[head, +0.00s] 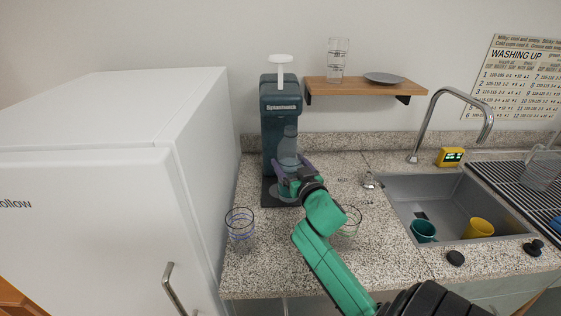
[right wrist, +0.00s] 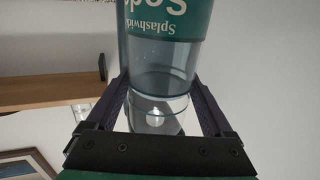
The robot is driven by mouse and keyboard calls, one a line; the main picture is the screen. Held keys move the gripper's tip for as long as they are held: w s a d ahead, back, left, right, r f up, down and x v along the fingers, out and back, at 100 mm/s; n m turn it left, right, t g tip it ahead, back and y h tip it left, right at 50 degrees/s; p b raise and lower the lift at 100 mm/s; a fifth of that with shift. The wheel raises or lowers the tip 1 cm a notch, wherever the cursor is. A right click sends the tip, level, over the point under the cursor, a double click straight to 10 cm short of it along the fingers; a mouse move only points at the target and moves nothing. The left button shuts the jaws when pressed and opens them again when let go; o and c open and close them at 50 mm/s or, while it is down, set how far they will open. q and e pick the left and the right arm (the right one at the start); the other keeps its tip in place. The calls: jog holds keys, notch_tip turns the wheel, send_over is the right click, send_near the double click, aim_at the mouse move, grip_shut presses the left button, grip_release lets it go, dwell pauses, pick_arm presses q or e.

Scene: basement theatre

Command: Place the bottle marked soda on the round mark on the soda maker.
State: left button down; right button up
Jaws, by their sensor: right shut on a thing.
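The soda maker (head: 268,130) is a tall dark teal machine with a white top piece, standing on the counter beside the white fridge. The bottle marked soda (head: 289,142) is clear blue-grey and looks upright in front of the machine's column, over its dark base (head: 269,190). My right gripper (head: 287,165) is shut on the bottle around its body. In the right wrist view the bottle (right wrist: 165,65) with its green label stands between my two purple fingers (right wrist: 165,105). The round mark is hidden, and I cannot tell whether the bottle touches the base. My left gripper is not in view.
A clear glass with a blue rim (head: 240,226) stands at the counter's front left. Another glass (head: 350,222) stands beside my forearm. A wooden shelf (head: 362,88) holds a glass and a plate. A sink (head: 398,189) with cups lies right.

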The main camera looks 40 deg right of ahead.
jog(key=w+d+f, duration=0.2)
jog(key=w+f, duration=0.1)
jog(key=w, duration=0.4)
jog(key=shift+d+f, duration=0.15)
jog(key=shift+f, duration=0.25)
jog(key=o, duration=1.1)
jog(key=shift+s+p, duration=0.1)
jog(key=shift+p, duration=0.25)
jog(key=b+v, duration=0.1)
jog(key=v, duration=1.1)
jog(key=shift+r, duration=0.15)
jog(key=shift+r, duration=0.15)
